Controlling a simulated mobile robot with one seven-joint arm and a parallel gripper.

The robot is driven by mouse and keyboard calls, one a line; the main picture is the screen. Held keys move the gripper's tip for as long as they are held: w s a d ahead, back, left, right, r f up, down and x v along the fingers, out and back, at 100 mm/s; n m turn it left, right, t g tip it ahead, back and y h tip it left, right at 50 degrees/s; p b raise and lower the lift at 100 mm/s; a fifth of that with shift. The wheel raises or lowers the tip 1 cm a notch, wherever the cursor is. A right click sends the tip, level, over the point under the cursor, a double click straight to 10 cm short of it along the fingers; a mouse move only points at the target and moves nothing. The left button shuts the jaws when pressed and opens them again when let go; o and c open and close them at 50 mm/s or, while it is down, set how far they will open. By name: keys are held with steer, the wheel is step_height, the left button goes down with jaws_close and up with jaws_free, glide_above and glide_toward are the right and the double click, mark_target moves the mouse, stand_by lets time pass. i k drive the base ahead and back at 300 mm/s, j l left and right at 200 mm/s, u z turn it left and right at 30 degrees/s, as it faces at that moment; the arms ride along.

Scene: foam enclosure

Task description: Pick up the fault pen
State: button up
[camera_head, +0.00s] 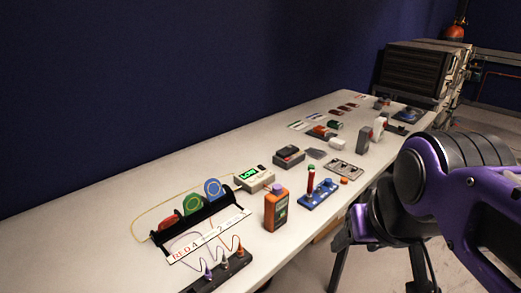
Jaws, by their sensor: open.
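An upright red stick with a green top (311,179) stands on a blue base (319,195) near the front edge of the table, right of centre. It looks pen-like and may be the fault pen, but it is too small to be sure. My purple and black arm (440,170) reaches in from the right, beyond the table's front edge and apart from the stick. I cannot make out my gripper's fingers in this view.
An orange handheld device (276,208) stands close left of the blue base. A grey box with a green display (254,179) and a black rack of coloured discs (195,222) lie farther left. Several small items crowd the table (110,220) toward the back right. A dark blue wall stands behind.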

mark_target(311, 177)
steer(key=i+l+z, duration=0.15)
steer(key=z, duration=0.3)
steer(key=i+l+z, duration=0.1)
steer(key=z, duration=0.4)
steer(key=i+l+z, duration=0.1)
steer(key=i, duration=0.35)
steer(key=i+l+z, duration=0.1)
steer(key=i, duration=0.35)
steer(key=u, duration=0.45)
steer(key=l+u, duration=0.15)
steer(key=u, duration=0.3)
steer(key=i+l+u, duration=0.1)
steer(key=u, duration=0.3)
